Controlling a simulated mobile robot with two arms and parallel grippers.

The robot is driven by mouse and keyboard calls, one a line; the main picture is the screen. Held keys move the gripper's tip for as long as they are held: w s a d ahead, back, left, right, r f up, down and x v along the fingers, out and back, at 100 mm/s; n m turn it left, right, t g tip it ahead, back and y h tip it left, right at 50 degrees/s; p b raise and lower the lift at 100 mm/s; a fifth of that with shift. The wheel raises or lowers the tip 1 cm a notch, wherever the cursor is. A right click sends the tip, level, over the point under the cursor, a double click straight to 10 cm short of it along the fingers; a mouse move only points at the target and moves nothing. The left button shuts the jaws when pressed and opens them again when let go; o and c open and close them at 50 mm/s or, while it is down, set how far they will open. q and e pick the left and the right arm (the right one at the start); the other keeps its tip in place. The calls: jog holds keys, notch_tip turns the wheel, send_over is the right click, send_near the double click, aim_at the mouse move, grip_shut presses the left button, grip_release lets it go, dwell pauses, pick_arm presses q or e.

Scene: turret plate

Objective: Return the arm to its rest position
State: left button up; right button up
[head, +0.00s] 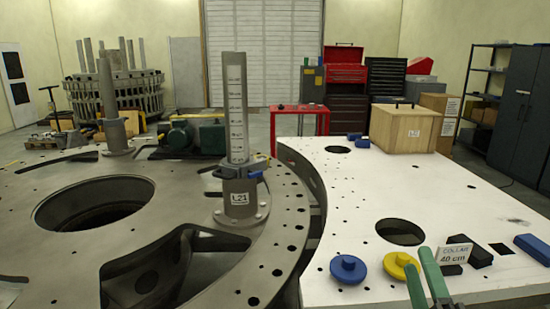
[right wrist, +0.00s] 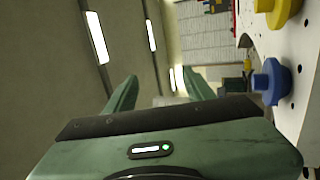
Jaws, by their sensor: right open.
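My right gripper (head: 416,258) shows at the bottom right of the head view, its two green fingers pointing up and apart, with nothing between them. In the right wrist view the same open gripper (right wrist: 160,75) points toward the far wall and shutter, and the space between its fingers is empty. My left gripper is not in view.
A blue knob (head: 348,268) sits left of the yellow one. Black blocks and a blue block (head: 533,248) lie at right; a wooden box (head: 404,128) stands farther back. The round metal plate (head: 150,190) at left carries an upright post (head: 236,110). The white table's middle is mostly clear.

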jog(key=s+d+f+m+g+h, duration=0.2)
jog(key=s+f+m+g, duration=0.3)
jog(key=f, duration=0.4)
jog(key=s+d+f+m+g+h, duration=0.25)
jog(key=f+m+g, duration=0.25)
jog(key=f+m, duration=0.3)
jog(key=s+a+f+m+g+y, duration=0.1)
jog(key=s+a+f+g+y, duration=0.2)
jog(key=s+a+f+g, duration=0.45)
jog(key=s+a+f+m+g+y, duration=0.1)
jog(key=s+a+f+g+y, duration=0.2)
jog(key=s+f, duration=0.7)
jog(key=f, duration=1.1)
jog(key=s+f, duration=0.2)
jog(key=f, duration=1.1)
jog(key=s+d+f, duration=0.2)
jog(key=s+f, duration=1.2)
jog(key=s, duration=0.1)
jog(key=shift+s+f+g, duration=0.3)
jog(key=shift+f+g, duration=0.05)
jog(key=shift+g, duration=0.1)
